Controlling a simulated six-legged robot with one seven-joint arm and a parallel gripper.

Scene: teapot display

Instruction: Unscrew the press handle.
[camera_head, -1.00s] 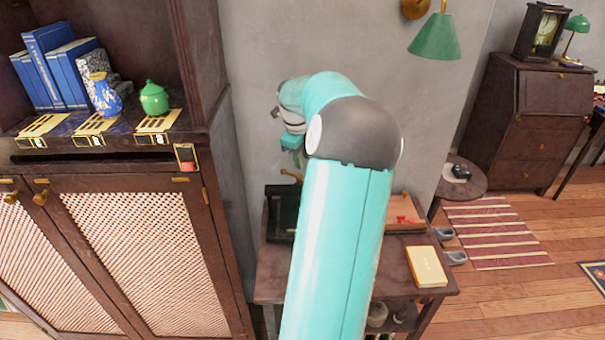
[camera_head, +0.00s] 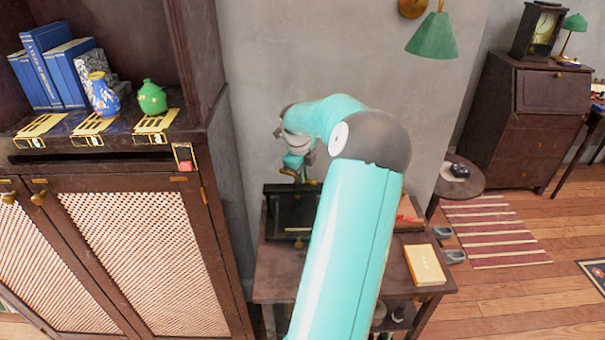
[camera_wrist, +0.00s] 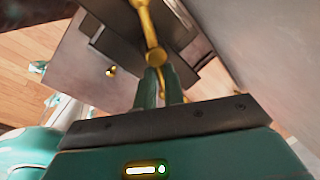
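The press (camera_head: 290,212) is a dark block-shaped device on the small wooden table, partly hidden by my arm in the head view. Its brass handle (camera_wrist: 148,22) shows in the wrist view as a bar with a rounded knob, above the dark press body (camera_wrist: 128,32). My gripper (camera_wrist: 159,72) has its two teal fingers close together, with their tips at the brass knob. In the head view my gripper (camera_head: 301,174) is low over the top of the press. Whether the fingers clamp the brass or only flank it cannot be told.
The small table (camera_head: 280,283) also bears a yellow book (camera_head: 425,265) and a wooden tray with something red (camera_head: 408,217). A tall cabinet (camera_head: 140,250) stands close on the left, with a green pot (camera_head: 152,98) and a blue vase (camera_head: 104,97). The wall is right behind.

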